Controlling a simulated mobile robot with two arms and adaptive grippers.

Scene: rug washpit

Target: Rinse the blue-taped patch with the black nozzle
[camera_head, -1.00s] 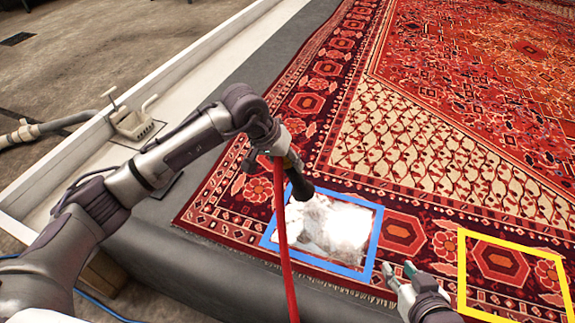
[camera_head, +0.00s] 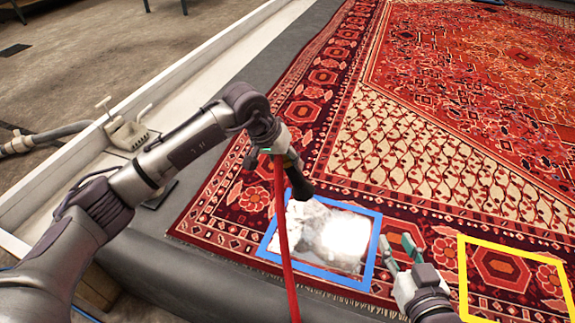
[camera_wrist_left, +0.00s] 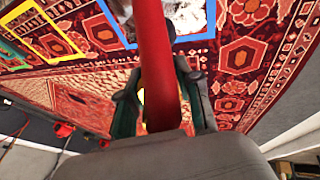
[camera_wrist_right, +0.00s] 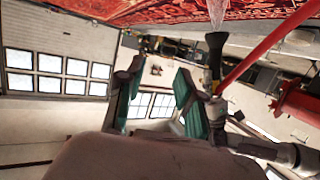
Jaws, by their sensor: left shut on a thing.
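The blue-taped patch (camera_head: 374,252) is on the rug's near border, with white suds and greyish areas inside; part of it shows in the left wrist view (camera_wrist_left: 180,40). My left gripper (camera_head: 275,147) is shut on the black nozzle (camera_head: 299,182), which points down over the patch's upper left. In the right wrist view, spray leaves the nozzle's flared tip (camera_wrist_right: 215,42). The red hose (camera_head: 281,230) hangs from it across the patch's left part and fills the middle of the left wrist view (camera_wrist_left: 158,75). My right gripper (camera_head: 402,255) is open and empty, right of the patch.
A yellow-taped frame (camera_head: 462,280) lies on the rug right of my right gripper. The patterned rug (camera_head: 430,150) extends far back. A pale curb (camera_head: 150,105) with a fitting (camera_head: 125,128) and pipe runs along the left.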

